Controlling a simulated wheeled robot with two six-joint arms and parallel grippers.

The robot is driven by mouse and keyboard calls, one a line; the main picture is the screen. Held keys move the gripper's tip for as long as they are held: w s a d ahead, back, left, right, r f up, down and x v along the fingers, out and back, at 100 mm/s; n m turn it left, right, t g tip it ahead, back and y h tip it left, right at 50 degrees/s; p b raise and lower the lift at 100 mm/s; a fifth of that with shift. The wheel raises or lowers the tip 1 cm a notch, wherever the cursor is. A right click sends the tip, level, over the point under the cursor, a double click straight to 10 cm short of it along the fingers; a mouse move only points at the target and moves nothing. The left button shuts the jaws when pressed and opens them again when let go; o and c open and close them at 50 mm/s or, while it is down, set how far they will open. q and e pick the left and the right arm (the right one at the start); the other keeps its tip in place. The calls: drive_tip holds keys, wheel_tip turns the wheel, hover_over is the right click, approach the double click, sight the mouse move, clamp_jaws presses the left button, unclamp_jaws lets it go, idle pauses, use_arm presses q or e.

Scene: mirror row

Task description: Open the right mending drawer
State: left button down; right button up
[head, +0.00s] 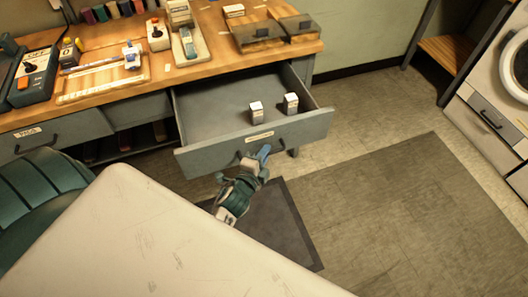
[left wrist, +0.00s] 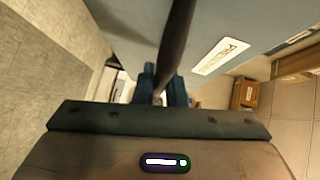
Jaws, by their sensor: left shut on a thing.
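The right mending drawer (head: 220,159) is pulled out well from under the wooden worktop in the head view. Two small white boxes, one (head: 256,110) and another (head: 291,103), stand upright inside it on its grey floor. My left gripper (head: 262,154) is at the drawer's front, shut on its dark bar handle (left wrist: 176,45). In the left wrist view the handle runs between the blue fingers (left wrist: 160,84), and a white label (left wrist: 220,57) shows on the drawer front. My right gripper is not in view.
The wooden worktop (head: 215,58) holds trays, tools and thread spools. A closed left drawer (head: 50,135) and a green chair (head: 40,195) are at the left. A washing machine (head: 490,115) stands at the right. Floor (head: 375,190) right of the drawer is free.

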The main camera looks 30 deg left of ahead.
use_arm(q)
drive_tip(key=c, duration=1.5)
unclamp_jaws()
